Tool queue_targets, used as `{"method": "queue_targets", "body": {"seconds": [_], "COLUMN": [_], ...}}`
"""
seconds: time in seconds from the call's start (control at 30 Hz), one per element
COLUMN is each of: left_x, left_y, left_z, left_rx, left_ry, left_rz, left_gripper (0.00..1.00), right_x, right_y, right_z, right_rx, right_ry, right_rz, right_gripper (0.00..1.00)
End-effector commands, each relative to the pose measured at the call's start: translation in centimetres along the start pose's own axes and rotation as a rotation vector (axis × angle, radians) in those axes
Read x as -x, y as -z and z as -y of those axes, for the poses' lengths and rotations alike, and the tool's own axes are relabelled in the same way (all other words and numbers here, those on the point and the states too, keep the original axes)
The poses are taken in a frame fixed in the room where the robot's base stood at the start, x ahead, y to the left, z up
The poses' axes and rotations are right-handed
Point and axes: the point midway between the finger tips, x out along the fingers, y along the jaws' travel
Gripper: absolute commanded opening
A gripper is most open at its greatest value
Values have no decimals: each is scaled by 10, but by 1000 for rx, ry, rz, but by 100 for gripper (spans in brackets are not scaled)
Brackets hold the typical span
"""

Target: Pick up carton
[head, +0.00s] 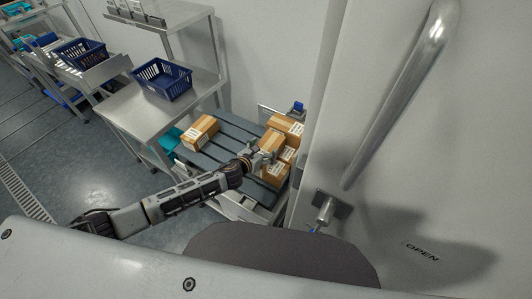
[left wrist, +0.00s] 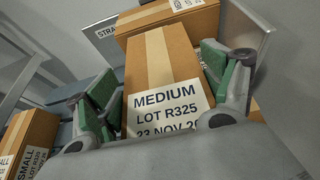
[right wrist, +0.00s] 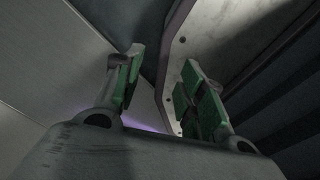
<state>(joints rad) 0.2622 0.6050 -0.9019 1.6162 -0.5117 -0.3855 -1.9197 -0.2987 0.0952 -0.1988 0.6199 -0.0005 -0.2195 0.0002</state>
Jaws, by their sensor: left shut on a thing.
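A brown carton (left wrist: 165,62) labelled MEDIUM, LOT R325, fills the middle of the left wrist view, between my green-padded fingers. In the head view this carton (head: 271,141) is in the right-hand group on a grey slatted platform (head: 228,152). My left gripper (head: 262,157) is shut on it; whether it is clear of the platform I cannot tell. Another carton (left wrist: 175,16) is just beyond it, and a SMALL carton (left wrist: 28,140) is at lower left. My right gripper (right wrist: 160,85) is open and empty, out of the head view.
A separate carton (head: 200,131) lies on the platform's left part. More cartons (head: 280,172) sit close beside the held one. A steel table (head: 130,105) with a blue basket (head: 161,80) stands behind left. A pale door (head: 420,150) with a long handle is close on the right.

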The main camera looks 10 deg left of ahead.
Motion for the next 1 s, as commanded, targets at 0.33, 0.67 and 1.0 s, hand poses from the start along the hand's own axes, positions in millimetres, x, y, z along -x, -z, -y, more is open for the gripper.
{"method": "queue_targets", "body": {"seconds": [0.33,0.67,1.0], "left_x": [1,11,29], "left_y": [0,-27,-72], "left_z": [0,0,0], "left_rx": [-1,-3,-2], "left_ry": [0,1,0], "left_rz": [-2,2,2], "left_gripper": [29,29,29], "right_x": [0,8,16], "right_y": [4,4,4], "right_z": [16,18,12], "right_rx": [-7,-8,-4], "right_ry": [16,18,13], "right_rz": [-4,-4,-2], "right_gripper": [40,40,40]}}
